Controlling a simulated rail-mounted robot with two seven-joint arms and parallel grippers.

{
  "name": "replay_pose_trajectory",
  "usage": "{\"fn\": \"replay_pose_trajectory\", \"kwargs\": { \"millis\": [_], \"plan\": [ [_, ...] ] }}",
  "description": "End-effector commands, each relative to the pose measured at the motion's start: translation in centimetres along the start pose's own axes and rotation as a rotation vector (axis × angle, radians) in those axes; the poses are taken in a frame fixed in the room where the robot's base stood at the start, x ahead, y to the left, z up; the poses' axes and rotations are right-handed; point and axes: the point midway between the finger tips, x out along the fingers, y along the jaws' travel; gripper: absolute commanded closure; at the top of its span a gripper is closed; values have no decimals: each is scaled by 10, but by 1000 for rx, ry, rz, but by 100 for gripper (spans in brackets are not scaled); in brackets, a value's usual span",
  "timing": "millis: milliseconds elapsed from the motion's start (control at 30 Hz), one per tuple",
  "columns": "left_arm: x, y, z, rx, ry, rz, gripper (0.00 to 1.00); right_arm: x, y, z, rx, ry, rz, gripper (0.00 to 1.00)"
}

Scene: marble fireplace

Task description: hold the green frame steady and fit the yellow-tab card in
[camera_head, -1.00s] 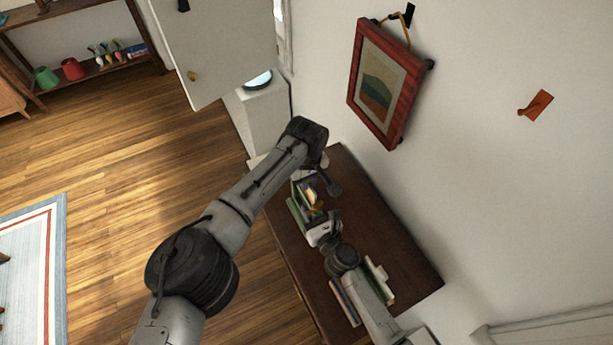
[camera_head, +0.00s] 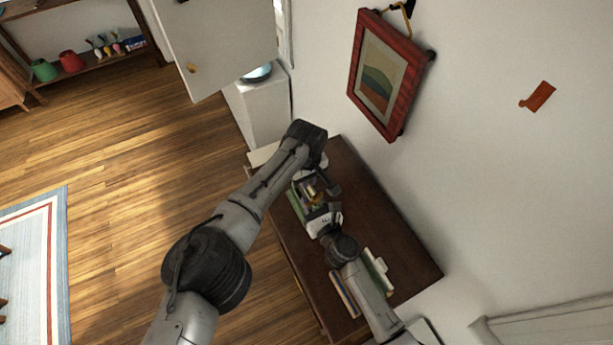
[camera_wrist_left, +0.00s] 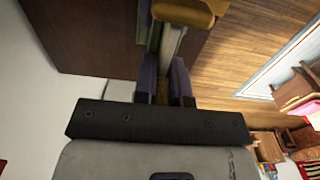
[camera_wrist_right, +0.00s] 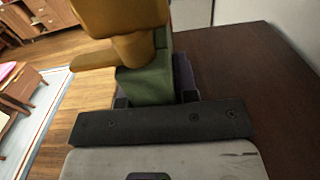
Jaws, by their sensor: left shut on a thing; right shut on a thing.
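The green frame (camera_wrist_right: 150,82) stands between the fingers of my right gripper (camera_wrist_right: 152,92), which is shut on it. A yellow part also shows at the top of the left wrist view (camera_wrist_left: 185,12). My left gripper (camera_wrist_left: 163,88) is shut on a narrow yellow-brown part, apparently the card. In the head view both grippers meet above the table. Whether the card sits inside the frame is hidden.
The dark wooden table (camera_head: 400,235) is bare on its right side. Several books (camera_head: 375,272) stand near its front, beside my right arm. A red picture frame (camera_head: 385,75) hangs on the wall behind. A white pedestal (camera_head: 262,112) stands past the table's far end.

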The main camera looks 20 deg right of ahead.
Motion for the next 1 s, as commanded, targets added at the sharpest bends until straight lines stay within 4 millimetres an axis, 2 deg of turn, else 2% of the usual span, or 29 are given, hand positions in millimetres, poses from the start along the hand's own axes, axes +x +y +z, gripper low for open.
{"fn": "replay_pose_trajectory", "kwargs": {
  "millis": [67, 100, 367, 567, 800, 1000],
  "plan": [
    [0, 0, 0, 0, 0, 0, 100, 0, 0, 0, 0, 0, 0, 100],
    [0, 0, 0, 0, 0, 0, 85, 0, 0, 0, 0, 0, 0, 100],
    [0, 0, 0, 0, 0, 0, 60, 0, 0, 0, 0, 0, 0, 100],
    [0, 0, 0, 0, 0, 0, 56, 0, 0, 0, 0, 0, 0, 100],
    [0, 0, 0, 0, 0, 0, 33, 0, 0, 0, 0, 0, 0, 100],
    [0, 0, 0, 0, 0, 0, 33, 0, 0, 0, 0, 0, 0, 100]
  ]
}}
